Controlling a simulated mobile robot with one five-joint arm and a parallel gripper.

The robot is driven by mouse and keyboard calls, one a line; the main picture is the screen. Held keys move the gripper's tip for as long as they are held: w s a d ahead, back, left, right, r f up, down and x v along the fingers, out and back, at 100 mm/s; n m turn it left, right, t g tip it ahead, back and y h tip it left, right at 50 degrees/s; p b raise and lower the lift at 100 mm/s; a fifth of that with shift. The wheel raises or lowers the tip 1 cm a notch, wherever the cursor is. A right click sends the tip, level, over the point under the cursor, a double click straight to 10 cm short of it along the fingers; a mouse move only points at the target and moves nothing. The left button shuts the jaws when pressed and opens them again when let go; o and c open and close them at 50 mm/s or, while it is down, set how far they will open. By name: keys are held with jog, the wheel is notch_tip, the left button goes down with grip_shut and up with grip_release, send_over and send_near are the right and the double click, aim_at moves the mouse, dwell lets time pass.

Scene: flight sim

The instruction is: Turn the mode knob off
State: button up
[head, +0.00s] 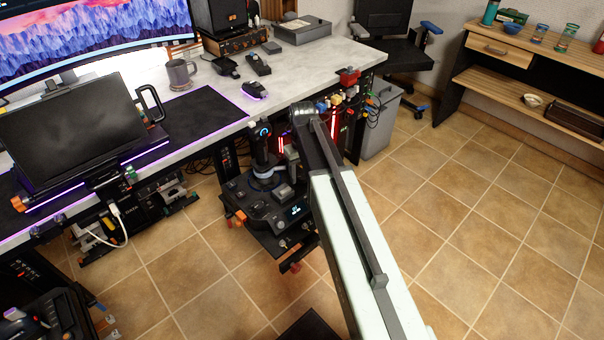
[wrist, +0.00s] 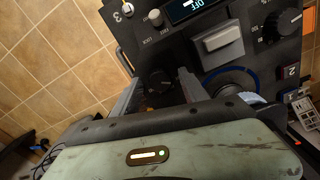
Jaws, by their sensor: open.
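The black control panel (head: 275,208) stands beside the desk, with a joystick (head: 262,150) and a small lit display. In the wrist view the panel fills the upper right, with a lit display (wrist: 188,8). A dark round knob (wrist: 158,80) sits between the fingers of my gripper (wrist: 164,75), which is open, one finger on each side. I cannot tell if the fingers touch it. A larger black knob (wrist: 283,25) with dial marks is at the right. I cannot read which knob is the mode knob. My arm hides part of the panel in the head view.
A grey block-shaped control (wrist: 217,40) and a small pale knob (wrist: 155,17) are near the fingers. The desk (head: 325,52) with a mug (head: 180,73) is behind the panel. Tiled floor (head: 460,230) is clear at the right.

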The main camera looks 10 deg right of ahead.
aim_at(302, 177)
notch_tip(302, 177, up, 8)
jog(key=p, duration=0.7)
jog(key=shift+f, duration=0.3)
jog(key=shift+s+a, duration=0.1)
jog(key=shift+s, duration=0.1)
jog(key=s+m, duration=0.3)
jog(key=s, duration=1.2)
notch_tip(302, 177, up, 18)
jog(key=p, duration=1.7)
jog(key=shift+w+a+f, duration=0.15)
jog(key=shift+w+a, duration=0.2)
jog(key=shift+w, duration=0.05)
